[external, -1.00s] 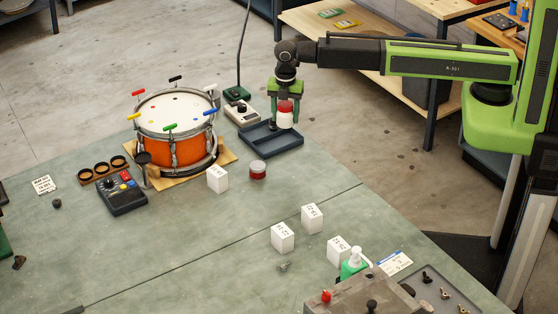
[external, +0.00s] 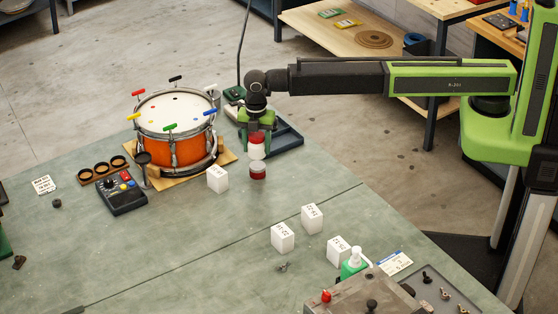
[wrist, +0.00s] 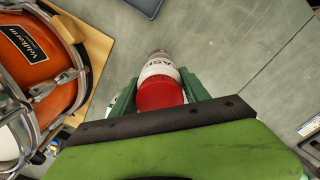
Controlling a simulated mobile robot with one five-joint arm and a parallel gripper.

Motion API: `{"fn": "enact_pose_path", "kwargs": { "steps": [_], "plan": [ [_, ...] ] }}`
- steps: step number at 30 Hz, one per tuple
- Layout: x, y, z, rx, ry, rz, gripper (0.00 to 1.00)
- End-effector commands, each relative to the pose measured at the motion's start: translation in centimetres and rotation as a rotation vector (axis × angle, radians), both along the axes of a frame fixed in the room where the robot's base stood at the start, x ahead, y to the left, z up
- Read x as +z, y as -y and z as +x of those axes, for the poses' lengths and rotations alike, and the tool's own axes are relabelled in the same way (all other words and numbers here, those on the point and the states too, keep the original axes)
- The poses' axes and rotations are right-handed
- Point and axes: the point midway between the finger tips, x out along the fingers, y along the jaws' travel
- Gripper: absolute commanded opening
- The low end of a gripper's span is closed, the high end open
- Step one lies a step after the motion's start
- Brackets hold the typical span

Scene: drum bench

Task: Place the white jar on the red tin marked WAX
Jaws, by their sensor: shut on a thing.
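My gripper (external: 257,128) is shut on the white jar (external: 257,152), which has a red lid and hangs upright between the fingers. The jar also shows in the wrist view (wrist: 158,70), its red lid towards the camera. The small red tin (external: 258,173) stands on the bench directly below the jar in the external view. The jar's bottom appears very close to the tin's top; I cannot tell whether they touch. The tin's marking is not readable. In the wrist view the jar hides most of what lies beneath it.
An orange drum (external: 175,135) on a wooden board stands left of my gripper. A white box (external: 217,179) stands close left of the tin. A dark blue tray (external: 285,138) lies behind. More white boxes (external: 283,238) stand nearer the front. The bench right of the tin is clear.

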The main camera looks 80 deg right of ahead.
Motion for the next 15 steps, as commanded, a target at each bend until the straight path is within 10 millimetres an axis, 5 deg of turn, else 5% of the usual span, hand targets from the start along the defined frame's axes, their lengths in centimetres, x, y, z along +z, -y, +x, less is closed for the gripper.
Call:
{"fn": "enact_pose_path", "kwargs": {
  "steps": [5, 12, 15],
  "plan": [
    [-0.6, 0.0, 0.0, -0.001, 0.0, 0.0, 0.04],
    [-4.4, 0.0, 0.0, -0.001, 0.0, 0.0, 0.04],
    [-4.1, 0.0, 0.0, -0.001, 0.0, 0.0, 0.04]
  ]
}}
